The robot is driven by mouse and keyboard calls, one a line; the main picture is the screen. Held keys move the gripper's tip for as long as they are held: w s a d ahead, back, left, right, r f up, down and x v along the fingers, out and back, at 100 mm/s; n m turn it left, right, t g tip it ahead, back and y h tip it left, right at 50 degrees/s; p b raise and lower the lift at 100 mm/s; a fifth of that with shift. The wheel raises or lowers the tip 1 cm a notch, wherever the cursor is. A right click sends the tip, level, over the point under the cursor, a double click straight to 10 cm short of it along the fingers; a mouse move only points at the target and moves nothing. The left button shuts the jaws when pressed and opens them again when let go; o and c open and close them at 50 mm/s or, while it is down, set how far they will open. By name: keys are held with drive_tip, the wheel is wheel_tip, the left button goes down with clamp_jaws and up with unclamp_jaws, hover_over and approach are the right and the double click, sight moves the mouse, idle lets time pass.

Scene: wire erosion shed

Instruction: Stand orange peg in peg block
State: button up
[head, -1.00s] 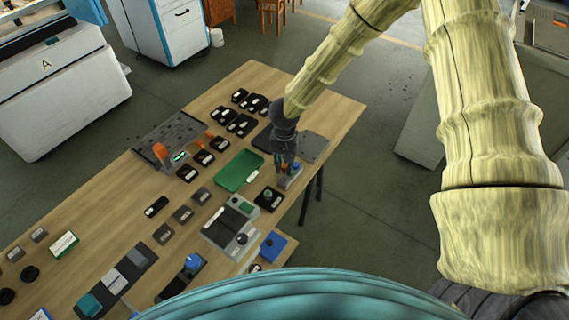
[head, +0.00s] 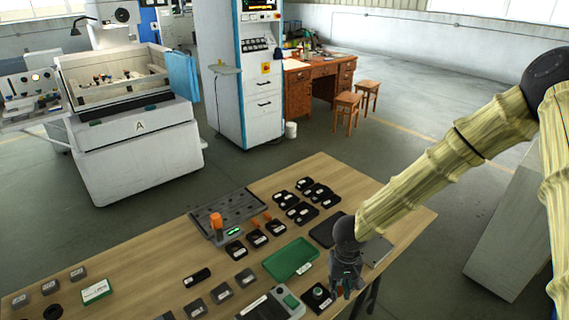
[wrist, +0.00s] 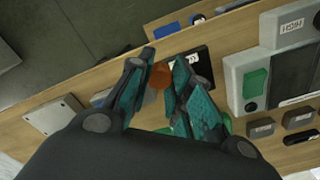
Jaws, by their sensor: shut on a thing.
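My gripper (wrist: 155,92) is shut on the orange peg (wrist: 160,76), whose end shows between the fingertips in the wrist view. In the head view, my gripper (head: 346,286) hangs low over the right end of the table, and the peg is hard to make out there.
A grey device (wrist: 246,82) is at the right of the wrist view. Bare wood shows along the far edge.

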drive_tip(key=shift+w+r+m+p, duration=0.25)
drive_tip(key=shift+r+m+p, duration=0.2)
drive_tip(key=shift+p, duration=0.35)
drive_tip(key=w+d+r+m+p, duration=0.2)
drive_tip(key=w+r+m+p, duration=0.3)
drive_tip(key=m+p, duration=0.55)
drive_tip(key=shift+n, duration=0.5)
drive_tip(key=shift+w+a+f+b, duration=0.1)
drive_tip(key=shift+w+f+b, duration=0.1)
drive_tip(key=shift+f+b, duration=0.75)
drive_tip(key=shift+w+a+f+b, duration=0.1)
drive_tip(key=shift+w+f+b, duration=0.15)
drive_tip(key=shift+f+b, duration=0.7)
drive_tip(key=shift+w+a+f+b, duration=0.15)
drive_tip(key=shift+f+b, duration=0.3)
drive_tip(key=shift+f, duration=0.95)
drive_tip(key=shift+d, duration=0.1)
drive_tip(key=shift+f+b, duration=0.5)
drive_tip(key=shift+f, duration=0.85)
drive_tip(key=o, duration=0.9)
drive_tip(key=shift+r, duration=0.1)
